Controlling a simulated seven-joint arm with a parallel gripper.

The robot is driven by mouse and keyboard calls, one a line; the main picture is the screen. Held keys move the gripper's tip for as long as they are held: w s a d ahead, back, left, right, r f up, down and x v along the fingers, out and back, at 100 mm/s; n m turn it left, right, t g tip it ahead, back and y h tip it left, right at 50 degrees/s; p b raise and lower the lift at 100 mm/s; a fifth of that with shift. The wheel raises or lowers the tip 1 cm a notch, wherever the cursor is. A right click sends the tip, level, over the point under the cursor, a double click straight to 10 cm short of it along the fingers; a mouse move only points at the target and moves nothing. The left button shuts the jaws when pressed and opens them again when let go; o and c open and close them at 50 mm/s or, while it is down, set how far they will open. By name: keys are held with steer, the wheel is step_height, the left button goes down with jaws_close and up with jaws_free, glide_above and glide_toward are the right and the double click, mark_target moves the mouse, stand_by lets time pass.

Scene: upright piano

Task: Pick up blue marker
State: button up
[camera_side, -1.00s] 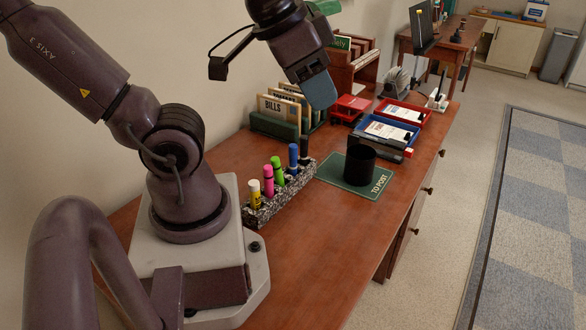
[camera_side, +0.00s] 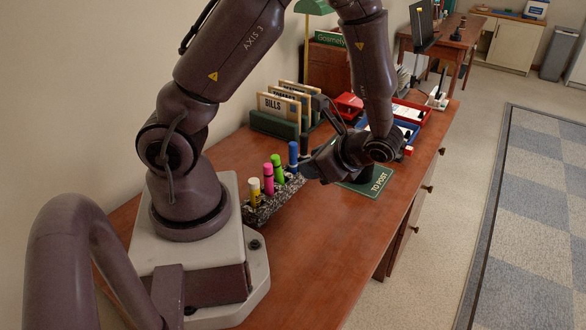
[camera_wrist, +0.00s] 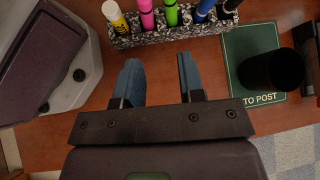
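The blue marker (camera_side: 293,157) stands upright in a speckled marker holder (camera_side: 262,212), between the green marker (camera_side: 277,169) and the black marker (camera_side: 304,146). In the wrist view the blue marker (camera_wrist: 203,10) shows at the top edge, partly cut off. My gripper (camera_wrist: 160,75) is open and empty, its two blue-grey fingers apart over bare desk in front of the holder. In the side view my gripper (camera_side: 312,166) is low over the desk, just right of the holder, its fingers partly hidden. It does not touch the blue marker as far as I can see.
Yellow (camera_side: 255,191) and pink (camera_side: 268,179) markers fill the holder's near end. A green mat (camera_wrist: 239,47) with a black cup (camera_wrist: 273,70) lies to the right. A letter rack (camera_side: 273,124) stands behind. The desk front is clear.

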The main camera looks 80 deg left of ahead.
mark_target(296, 146)
steer(key=a+f+m+y, duration=0.1)
steer(key=a, duration=0.2)
steer(key=a+f+m+y, duration=0.1)
steer(key=a+m, duration=0.1)
steer(key=a, duration=0.2)
steer(key=a+f+m+y, duration=0.1)
steer(key=a+y, duration=0.1)
steer(key=a, duration=0.1)
steer(key=shift+w+a+f+m+t, duration=0.1)
steer(key=shift+a+f+m+t, duration=0.1)
steer(key=shift+a+m+t, duration=0.15)
steer(key=shift+x, duration=2.65)
steer(key=shift+w, duration=0.2)
jaws_close()
